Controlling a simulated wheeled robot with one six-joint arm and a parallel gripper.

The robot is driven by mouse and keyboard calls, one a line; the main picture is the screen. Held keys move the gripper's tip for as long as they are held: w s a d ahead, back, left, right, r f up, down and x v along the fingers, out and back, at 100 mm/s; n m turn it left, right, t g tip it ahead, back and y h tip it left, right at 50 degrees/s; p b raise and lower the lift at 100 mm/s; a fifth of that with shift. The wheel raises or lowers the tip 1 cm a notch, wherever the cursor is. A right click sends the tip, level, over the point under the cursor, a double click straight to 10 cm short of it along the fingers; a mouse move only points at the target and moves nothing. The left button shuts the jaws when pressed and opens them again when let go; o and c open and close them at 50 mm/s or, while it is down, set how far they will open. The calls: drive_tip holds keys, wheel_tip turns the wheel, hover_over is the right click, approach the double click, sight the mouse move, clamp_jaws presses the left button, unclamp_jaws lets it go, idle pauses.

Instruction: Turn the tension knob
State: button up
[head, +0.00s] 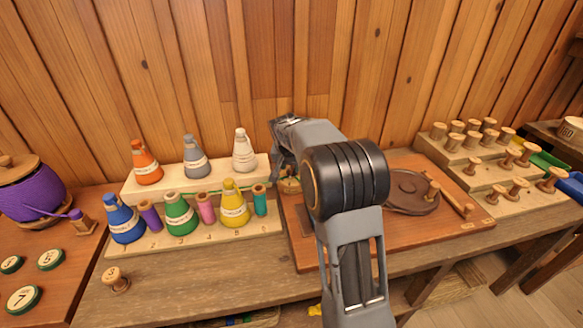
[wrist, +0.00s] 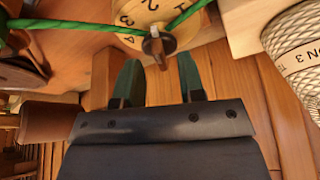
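In the wrist view, a round pale wooden dial (wrist: 138,12) carries the numbers 2, 3 and 4, and a small dark metal knob (wrist: 158,44) sticks out at its lower edge. My gripper (wrist: 157,66) is open and empty. Its two dark green fingers stand apart, with the knob just past their tips, roughly midway between them. I cannot tell whether they touch it. In the head view my arm reaches over the wooden board (head: 455,222). A small round wooden piece (head: 290,186) shows beside the arm; the fingertips are hard to make out there.
In the wrist view, a green thread (wrist: 60,25) runs past the dial, and a white cone (wrist: 297,50) with a printed label stands at right. In the head view, a rack (head: 265,238) of coloured cones and spools is left; a brown disc (head: 405,190) and stepped peg rack (head: 455,155) are right.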

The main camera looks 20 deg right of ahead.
drive_tip(key=shift+x, duration=0.75)
drive_tip(key=shift+c, duration=0.5)
clamp_jaws()
